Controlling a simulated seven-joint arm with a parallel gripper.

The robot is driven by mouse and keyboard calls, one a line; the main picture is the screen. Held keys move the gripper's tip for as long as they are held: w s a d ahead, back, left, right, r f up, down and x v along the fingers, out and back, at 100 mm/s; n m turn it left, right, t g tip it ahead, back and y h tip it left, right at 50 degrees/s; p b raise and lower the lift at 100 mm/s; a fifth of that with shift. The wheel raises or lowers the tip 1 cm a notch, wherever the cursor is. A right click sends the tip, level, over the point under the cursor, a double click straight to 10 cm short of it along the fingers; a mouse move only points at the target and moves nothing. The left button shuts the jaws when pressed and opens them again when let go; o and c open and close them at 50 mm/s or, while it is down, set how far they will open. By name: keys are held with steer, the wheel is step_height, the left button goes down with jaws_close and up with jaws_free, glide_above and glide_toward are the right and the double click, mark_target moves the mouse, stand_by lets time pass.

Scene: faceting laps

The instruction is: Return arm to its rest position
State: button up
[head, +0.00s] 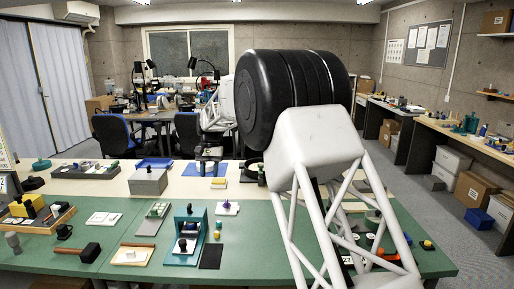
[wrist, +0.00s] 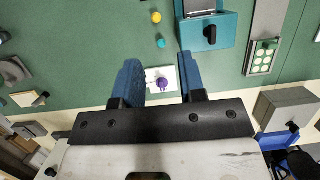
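My gripper (wrist: 159,62) shows in the wrist view with two blue fingers spread wide apart. It is open and nothing is held between the fingers. A small white plate with a purple knob (wrist: 162,84) shows in the gap between them, lying on the green bench below. In the head view this plate (head: 227,208) lies on the green top near the middle. My white and black arm fills the centre right of the head view and hides part of the bench.
In the wrist view the frame (wrist: 226,33) is right of the fingers, with yellow (wrist: 156,17) and teal (wrist: 161,42) pieces nearby.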

steer(key=s+d+r+t, duration=0.1)
steer(key=s+d+r, duration=0.3)
steer(key=s+d, duration=0.45)
steer(key=s+d+r+t, duration=0.1)
steer(key=s+d+r, duration=0.3)
steer(key=s+d, duration=0.45)
steer(key=s+d+r+t, duration=0.1)
steer(key=s+d+r, duration=0.3)
steer(key=s+d, duration=0.4)
steer(key=s+d+f+t, duration=0.1)
steer(key=s+d+f, duration=0.2)
steer(key=s, duration=0.7)
steer(key=s+d+f+t, duration=0.1)
steer(key=s+d+f, duration=0.2)
steer(key=s, duration=0.8)
steer(key=s+d+f+t, duration=0.1)
steer(key=s+d+f, duration=0.2)
steer(key=s, duration=0.7)
steer(key=d, duration=0.2)
steer(key=shift+s+d, duration=0.3)
steer(key=shift+s, duration=0.1)
